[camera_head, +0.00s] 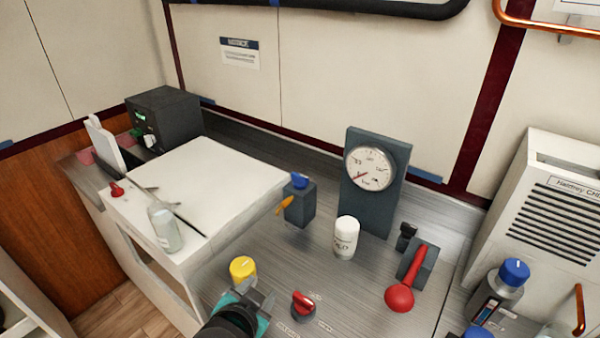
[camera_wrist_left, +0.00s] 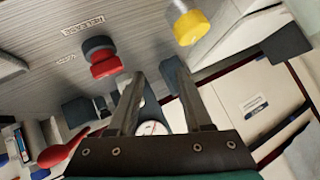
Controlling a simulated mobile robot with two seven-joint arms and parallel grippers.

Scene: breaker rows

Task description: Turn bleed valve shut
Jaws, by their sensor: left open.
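A red knob (camera_head: 303,303) with a white mark on top sits on a dark round base on the grey bench, with small labels around it. It shows in the left wrist view (camera_wrist_left: 105,65), where one label seems to read "RELEASE". No readable label tells me which control is the bleed valve. A blue-topped dark block (camera_head: 299,204) with an orange lever (camera_head: 285,205) stands farther back. My left gripper (camera_head: 257,292) is open and empty, left of the red knob and apart from it; its fingers also show in the wrist view (camera_wrist_left: 152,70). My right gripper is not in view.
A yellow knob (camera_head: 242,268) stands close beside my left gripper. A white canister (camera_head: 345,238), a dial gauge (camera_head: 369,168) and a red ball-ended lever (camera_head: 401,295) stand behind and right. A white box (camera_head: 215,180) fills the left. Bare bench lies between the controls.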

